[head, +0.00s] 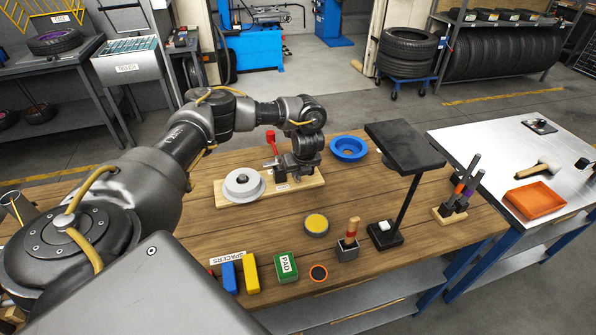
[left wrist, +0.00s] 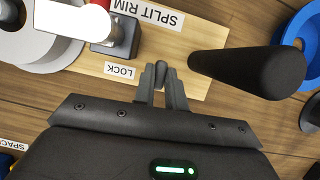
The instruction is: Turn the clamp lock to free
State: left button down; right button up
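The split rim board (head: 228,192) lies on the wooden bench, with a grey wheel rim (head: 243,184) and a red-handled clamp (head: 271,140) on it. In the left wrist view the board (left wrist: 205,58) bears the labels SPLIT RIM and LOCK. The clamp lock (left wrist: 161,74), a small dark lever with a rounded end, stands just right of the LOCK label. My left gripper (left wrist: 161,88) points down over the board, its two fingers closed in on both sides of this lever. In the head view my left gripper (head: 297,172) hides the lock. My right gripper is not in view.
A thick black cylinder (left wrist: 250,70) rises close to the right of my left fingers. Spacers (head: 250,273), a green pad box (head: 286,268) and a yellow-topped tin (head: 316,224) sit in front.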

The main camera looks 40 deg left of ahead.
pick_arm(q)
jog(key=shift+m, duration=0.3)
jog(key=c, duration=1.4)
grip_release()
jog(key=shift+c, duration=0.2)
jog(key=shift+r, duration=0.1)
jog(key=shift+d+r, duration=0.15)
jog(key=shift+r, duration=0.15)
jog(key=p+v, duration=0.2)
jog(key=v, duration=0.8)
jog(key=shift+s, duration=0.2)
jog(key=shift+f, duration=0.1)
